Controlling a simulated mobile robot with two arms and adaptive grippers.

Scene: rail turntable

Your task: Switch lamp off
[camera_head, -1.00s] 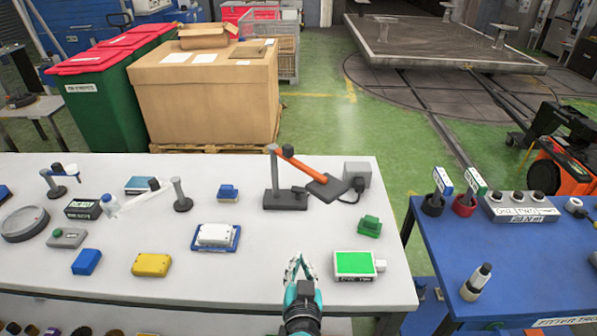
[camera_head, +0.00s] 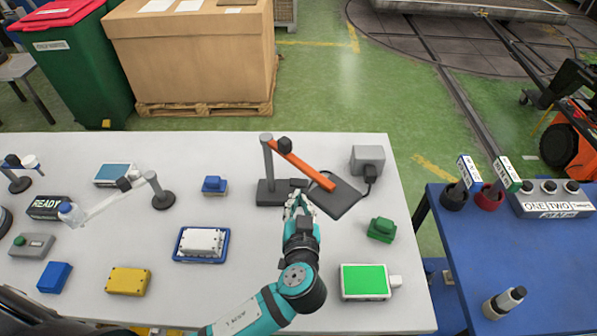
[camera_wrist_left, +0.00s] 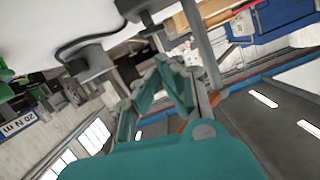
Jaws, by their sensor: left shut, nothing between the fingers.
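No thing in view is plainly marked as the lamp. A stand with a grey base, upright post and slanting orange arm (camera_head: 305,166) is on the white table. A dark flat plate (camera_head: 336,199) lies at the arm's lower end, with a dark cord to a grey box (camera_head: 368,159). A bright green panel (camera_head: 364,281) with a white side piece lies near the front right. My left gripper (camera_head: 298,198) is shut and empty, in front of the stand's base and left of the plate; contact is unclear. Its fingers (camera_wrist_left: 166,85) also show in the left wrist view. My right gripper is not in view.
A green block (camera_head: 382,229) is right of my left gripper. A white case on a blue tray (camera_head: 178,257), a yellow box (camera_head: 128,281) and a post with a pale arm (camera_head: 160,191) stand left. A blue table (camera_head: 470,270) is across a gap at right.

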